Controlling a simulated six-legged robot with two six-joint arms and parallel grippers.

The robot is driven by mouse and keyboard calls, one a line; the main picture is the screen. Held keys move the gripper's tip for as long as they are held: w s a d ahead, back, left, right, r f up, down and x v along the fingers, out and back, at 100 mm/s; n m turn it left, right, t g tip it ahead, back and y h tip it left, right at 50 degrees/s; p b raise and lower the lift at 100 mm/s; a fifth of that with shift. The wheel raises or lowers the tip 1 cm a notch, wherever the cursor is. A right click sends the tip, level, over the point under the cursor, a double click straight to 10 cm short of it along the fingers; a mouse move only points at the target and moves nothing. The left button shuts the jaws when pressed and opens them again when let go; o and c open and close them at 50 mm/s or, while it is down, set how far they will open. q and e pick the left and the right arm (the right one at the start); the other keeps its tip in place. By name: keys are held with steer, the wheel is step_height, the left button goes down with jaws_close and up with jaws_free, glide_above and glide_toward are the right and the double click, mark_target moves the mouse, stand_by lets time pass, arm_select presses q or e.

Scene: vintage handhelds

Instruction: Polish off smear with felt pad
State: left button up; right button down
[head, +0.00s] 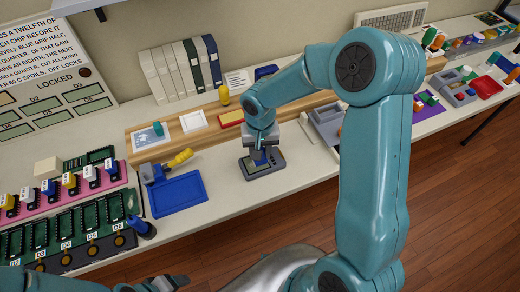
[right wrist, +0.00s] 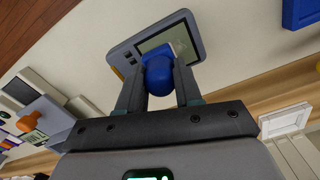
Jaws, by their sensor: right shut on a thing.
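The grey handheld (head: 250,172) lies on the table near the middle of the head view; it also shows in the right wrist view (right wrist: 122,58). Its greenish screen (right wrist: 168,36) is partly covered by the pad. A pale patch (right wrist: 179,48), seemingly the smear, shows on the screen beside the pad. My right gripper (head: 262,148) is shut on the rounded blue handle of the felt pad (right wrist: 159,76), above the handheld. The pad is at the screen; whether it touches is unclear. My left gripper (head: 165,284) is at the bottom edge, partly cut off.
A blue tray (head: 179,195) lies left of the handheld. A wooden shelf (head: 180,128) runs behind it, bearing a yellow knob (head: 223,95) and a red-and-yellow block (head: 231,118). Green boards with chips (head: 65,225) fill the left. Bare table lies in front of the handheld.

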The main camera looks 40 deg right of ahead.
steer(key=shift+w+a+f+b, duration=0.15)
steer(key=shift+a+b, duration=0.25)
steer(key=shift+a, duration=0.3)
steer(key=shift+w+a+f+b, duration=0.15)
steer(key=shift+a+b, duration=0.2)
steer(key=shift+a, duration=0.3)
steer(key=shift+r, duration=0.15)
steer(key=shift+s+d, duration=0.2)
steer(key=shift+d, duration=0.55)
steer(key=shift+s+d, duration=0.2)
steer(key=shift+d, duration=0.55)
steer(key=shift+w+a+b, duration=0.15)
steer(key=shift+a+b, duration=0.25)
steer(key=shift+a, duration=0.45)
